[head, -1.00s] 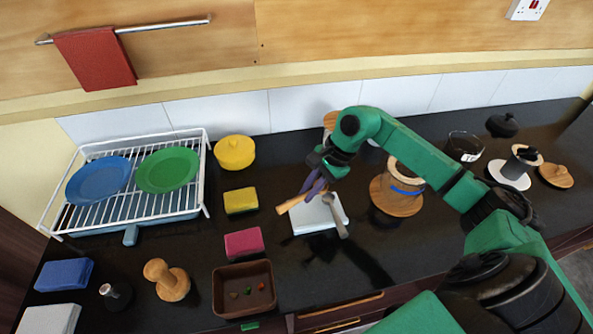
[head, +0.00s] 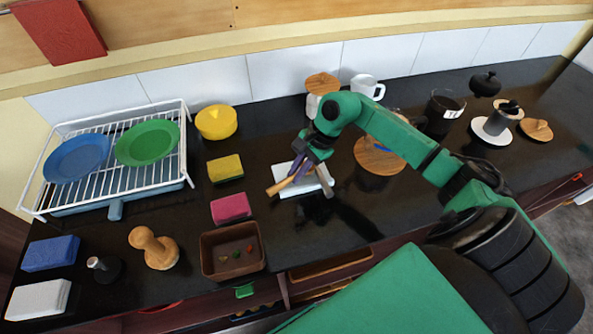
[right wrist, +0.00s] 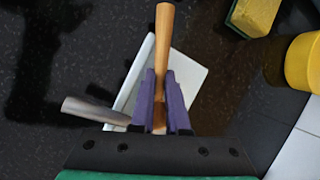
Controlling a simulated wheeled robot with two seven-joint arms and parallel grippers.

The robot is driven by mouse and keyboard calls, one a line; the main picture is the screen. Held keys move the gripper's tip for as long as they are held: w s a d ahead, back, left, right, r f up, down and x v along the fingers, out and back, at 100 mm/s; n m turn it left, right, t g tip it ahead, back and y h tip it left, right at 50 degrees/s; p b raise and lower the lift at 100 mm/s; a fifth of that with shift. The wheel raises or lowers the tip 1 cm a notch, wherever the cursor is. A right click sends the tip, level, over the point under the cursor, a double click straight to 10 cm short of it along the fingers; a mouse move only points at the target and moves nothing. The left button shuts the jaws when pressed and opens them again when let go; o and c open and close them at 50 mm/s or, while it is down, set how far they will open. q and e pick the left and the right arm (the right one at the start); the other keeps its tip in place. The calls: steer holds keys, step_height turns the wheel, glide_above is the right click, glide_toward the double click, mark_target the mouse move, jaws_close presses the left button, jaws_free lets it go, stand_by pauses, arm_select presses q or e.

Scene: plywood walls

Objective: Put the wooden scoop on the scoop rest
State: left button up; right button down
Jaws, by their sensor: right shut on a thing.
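The wooden scoop (head: 279,187) is in my right gripper (head: 301,171). Its light wooden handle juts out between the purple fingers toward the front left. In the right wrist view the handle (right wrist: 164,42) runs up from between the fingers (right wrist: 162,98); the scoop's other end is hidden by the gripper. The white scoop rest (head: 284,168) lies right under the gripper; its white edge also shows in the right wrist view (right wrist: 187,88). I cannot tell whether the scoop touches it. A grey-handled utensil (head: 325,185) lies across the rest's right side. My left gripper is not in view.
A pink sponge (head: 231,208), a yellow sponge (head: 225,168) and a brown tray (head: 232,270) stand to the left. A white dish rack (head: 116,207) is further left. A round wooden board (head: 378,158) lies to the right. The black counter in front of the rest is clear.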

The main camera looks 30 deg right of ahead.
steer(key=shift+f, duration=0.15)
steer(key=c, duration=0.8)
jaws_free()
steer(key=shift+w, duration=0.15)
steer(key=shift+c, duration=0.2)
